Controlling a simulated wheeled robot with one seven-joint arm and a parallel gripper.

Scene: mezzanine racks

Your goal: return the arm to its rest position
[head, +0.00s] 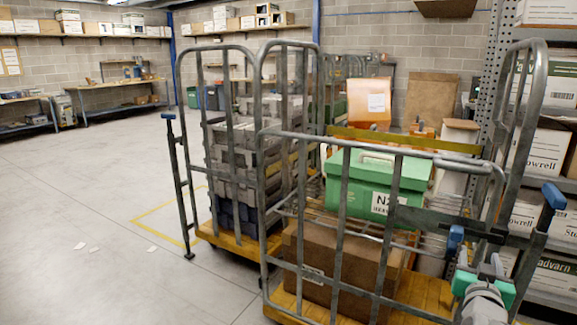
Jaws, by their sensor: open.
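My gripper (483,279) shows at the bottom right of the head view, with green parts on either side of a pale grey wrist. It is open, and I see nothing held in it. It appears in front of the right end of the near roll cage (340,232). Whether it touches the cage cannot be told. Most of my arm is out of the picture.
The near cage holds a green box (375,182) and a brown carton (340,262). Behind it, another cage holds stacked grey crates (240,165). A rack with cartons (540,150) stands close on the right. The floor (90,220) at left is mostly clear.

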